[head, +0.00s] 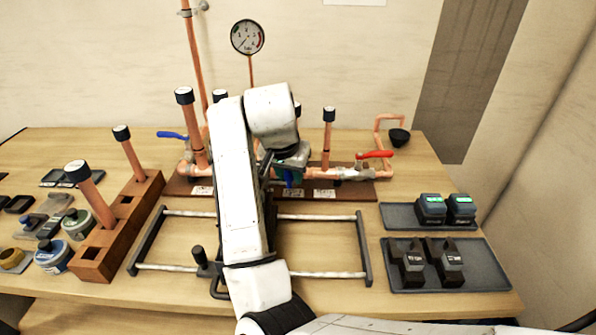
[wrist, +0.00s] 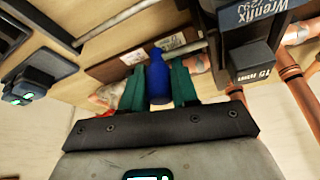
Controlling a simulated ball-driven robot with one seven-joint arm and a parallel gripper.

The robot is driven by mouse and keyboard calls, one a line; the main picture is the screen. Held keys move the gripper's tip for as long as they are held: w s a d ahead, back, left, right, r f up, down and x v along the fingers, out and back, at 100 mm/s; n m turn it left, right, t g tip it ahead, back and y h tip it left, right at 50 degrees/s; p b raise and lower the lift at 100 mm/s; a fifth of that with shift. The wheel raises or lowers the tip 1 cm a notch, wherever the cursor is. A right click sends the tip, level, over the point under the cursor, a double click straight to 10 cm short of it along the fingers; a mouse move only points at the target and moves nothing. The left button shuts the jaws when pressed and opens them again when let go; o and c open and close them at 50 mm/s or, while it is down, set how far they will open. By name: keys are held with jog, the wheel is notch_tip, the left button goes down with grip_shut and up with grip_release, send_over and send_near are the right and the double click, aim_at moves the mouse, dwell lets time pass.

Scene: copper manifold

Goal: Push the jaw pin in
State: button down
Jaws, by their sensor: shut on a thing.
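My gripper (wrist: 158,92), with green fingers, is shut on a blue piece with a narrow rounded tip (wrist: 158,68). I cannot tell whether this piece is a valve lever or another part. In the head view, it shows as a small blue tip (head: 288,178) under my gripper (head: 283,171), by the front of the copper manifold's board (head: 355,191). A dark press tool marked "Wrenfix" (wrist: 250,14), with a grey part marked 15 mm (wrist: 241,68), is close beside the gripper in the wrist view. My arm hides it in the head view. I cannot make out the jaw pin.
Copper pipes rise behind, with a red lever (head: 374,155), a blue lever (head: 172,135) and a gauge (head: 247,37). A wooden block (head: 120,228) holds capped pipes. A rail frame (head: 320,275) lies in front. Trays at right hold batteries (head: 431,209) and jaws (head: 411,262).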

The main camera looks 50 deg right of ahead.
jog(key=shift+w+a, duration=0.3)
jog(key=shift+w, duration=0.1)
jog(key=c, duration=0.9)
grip_release()
jog(key=shift+c, duration=0.2)
jog(key=v, duration=1)
jog(key=shift+r+p, duration=0.35)
jog(key=shift+r, duration=0.05)
jog(key=shift+s+a, duration=0.1)
